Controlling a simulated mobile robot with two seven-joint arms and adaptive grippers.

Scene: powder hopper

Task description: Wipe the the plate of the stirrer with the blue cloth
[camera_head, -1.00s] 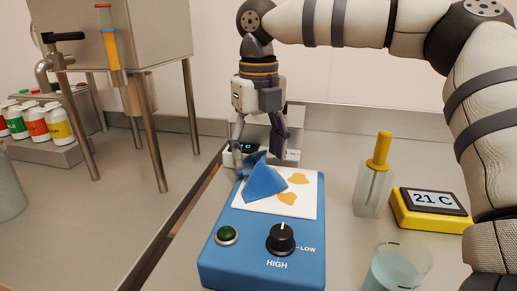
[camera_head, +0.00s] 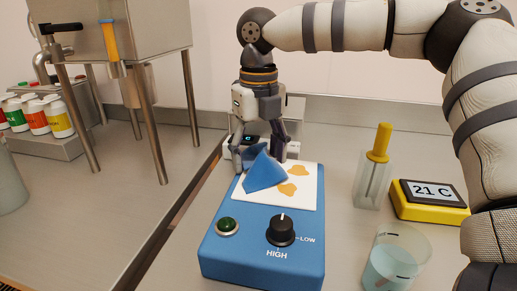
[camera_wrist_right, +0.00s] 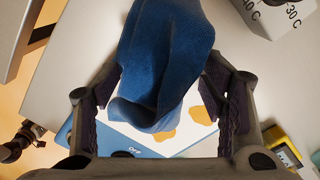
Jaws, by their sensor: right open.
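The stirrer (camera_head: 262,255) is a blue box with a white plate (camera_head: 306,198) on top. Yellow-orange stains (camera_head: 298,170) mark the plate; they also show in the wrist view (camera_wrist_right: 200,115). The blue cloth (camera_head: 264,175) stands folded and peaked on the plate's back-left part. My right gripper (camera_head: 260,158) points down at the plate's back edge. Its fingers are open, with the cloth (camera_wrist_right: 165,60) between them in the wrist view, covering part of the plate. Whether either finger touches the cloth is unclear. My left gripper is not in view.
A yellow-handled tool stands in a clear holder (camera_head: 371,185), right of the stirrer. A yellow thermometer display (camera_head: 430,212) and a glass beaker (camera_head: 395,262) are further right and in front. The hopper (camera_head: 125,30) stands on legs at left, near several bottles (camera_head: 38,117).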

